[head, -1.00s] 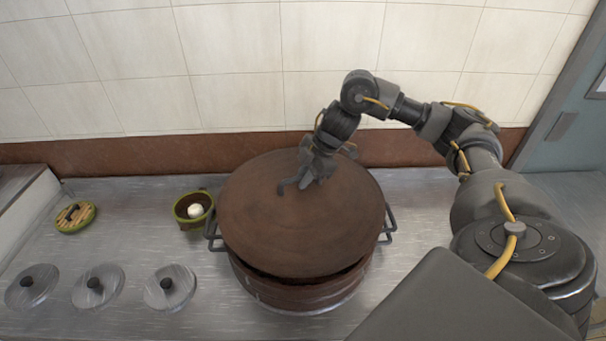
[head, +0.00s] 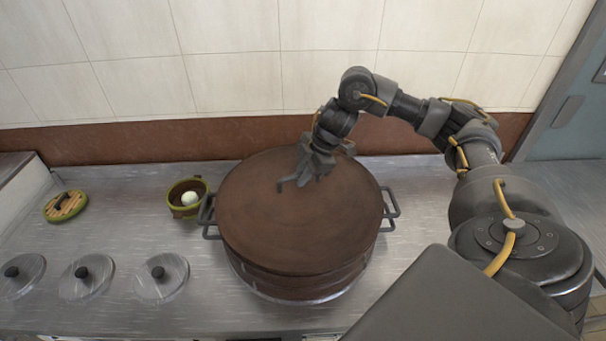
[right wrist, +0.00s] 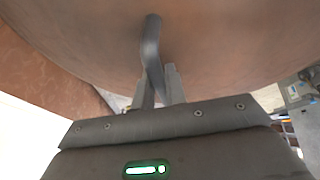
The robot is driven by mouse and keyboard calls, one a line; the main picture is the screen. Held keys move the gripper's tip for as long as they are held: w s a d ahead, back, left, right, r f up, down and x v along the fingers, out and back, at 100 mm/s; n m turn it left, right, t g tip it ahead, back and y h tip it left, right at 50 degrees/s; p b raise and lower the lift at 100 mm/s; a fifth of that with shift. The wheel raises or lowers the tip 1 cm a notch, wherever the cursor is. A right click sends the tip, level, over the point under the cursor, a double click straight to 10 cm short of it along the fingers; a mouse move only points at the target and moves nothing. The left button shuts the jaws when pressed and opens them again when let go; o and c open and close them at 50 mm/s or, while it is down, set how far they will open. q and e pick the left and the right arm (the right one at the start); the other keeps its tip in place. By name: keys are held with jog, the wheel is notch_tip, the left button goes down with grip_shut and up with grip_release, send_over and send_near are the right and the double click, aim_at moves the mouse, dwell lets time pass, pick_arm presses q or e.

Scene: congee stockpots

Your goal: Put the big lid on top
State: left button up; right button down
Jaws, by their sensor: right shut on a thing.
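The big brown round lid (head: 290,235) lies over the mouth of the large brown stockpot (head: 300,286), covering nearly all of it in the head view. My right gripper (head: 306,180) is at the lid's upper part and shut on its grey handle. In the right wrist view the fingers (right wrist: 160,88) close around the bent grey handle (right wrist: 151,45), with the brown lid surface (right wrist: 220,45) filling the top. I cannot tell whether the lid touches the rim all round. My left gripper is not in view.
Three small metal lids (head: 160,277) lie in a row on the steel counter (head: 120,220) at the left. A small green-rimmed pot (head: 187,211) with a white ball stands left of the stockpot. A round wooden-slatted piece (head: 65,206) lies farther left. A tiled wall (head: 230,60) rises behind.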

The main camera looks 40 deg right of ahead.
aim_at(311, 186)
jog(key=shift+r, duration=0.1)
jog(key=shift+a+p, duration=0.1)
jog(key=shift+p, duration=0.65)
dwell(0.8)
jog(key=shift+f+b, duration=0.3)
jog(key=shift+f, duration=0.25)
dwell(0.5)
jog(key=c, duration=1.7)
grip_release()
jog(key=shift+c, duration=0.2)
jog(key=shift+s, duration=0.1)
jog(key=p+v, duration=0.5)
jog(key=v, duration=0.1)
jog(key=p+v, duration=0.4)
jog(key=v, duration=0.1)
